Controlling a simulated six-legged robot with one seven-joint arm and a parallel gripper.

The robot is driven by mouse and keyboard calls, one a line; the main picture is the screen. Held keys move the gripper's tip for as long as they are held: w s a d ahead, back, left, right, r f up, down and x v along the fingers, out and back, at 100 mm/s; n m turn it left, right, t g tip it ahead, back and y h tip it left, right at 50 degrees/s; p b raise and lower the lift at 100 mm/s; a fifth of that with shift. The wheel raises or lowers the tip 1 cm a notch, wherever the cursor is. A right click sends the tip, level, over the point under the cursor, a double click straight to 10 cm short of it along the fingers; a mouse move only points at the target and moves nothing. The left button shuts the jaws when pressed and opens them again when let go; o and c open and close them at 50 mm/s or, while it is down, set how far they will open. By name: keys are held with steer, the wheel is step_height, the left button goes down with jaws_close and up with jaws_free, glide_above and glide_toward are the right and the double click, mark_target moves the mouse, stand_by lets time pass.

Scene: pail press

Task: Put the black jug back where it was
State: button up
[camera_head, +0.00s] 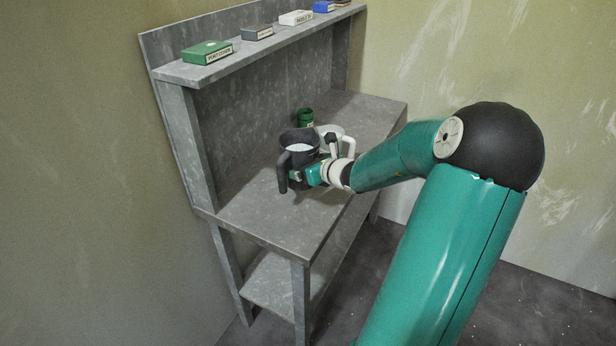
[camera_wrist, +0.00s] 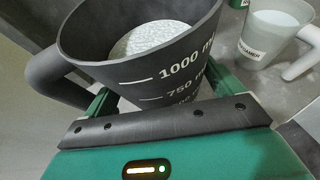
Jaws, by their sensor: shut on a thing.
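The black jug (camera_head: 299,141) is upright at the bench, with its handle to the left in the head view. In the wrist view the black jug (camera_wrist: 132,58) shows white volume marks and pale granular contents. My gripper (camera_head: 305,174) is at the jug's near side. In the wrist view my gripper (camera_wrist: 160,95) has a green finger on either side of the jug's body and is shut on it. Whether the jug's base touches the bench top is hidden.
A white jug (camera_wrist: 276,28) with a label stands to the right, close to the black jug. A green container (camera_head: 305,117) stands behind. Several small boxes, including a green box (camera_head: 207,52), sit on the upper shelf (camera_head: 255,51). The bench top (camera_head: 270,222) is clear in front.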

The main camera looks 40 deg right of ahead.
steer(key=shift+w+d+f, duration=0.35)
steer(key=shift+d+f, duration=0.15)
steer(key=shift+f, duration=0.2)
steer(key=shift+w+d+f, duration=0.35)
steer(key=shift+d+f, duration=0.15)
steer(key=shift+f, duration=1.7)
steer(key=shift+f, duration=0.15)
steer(key=o, duration=1.5)
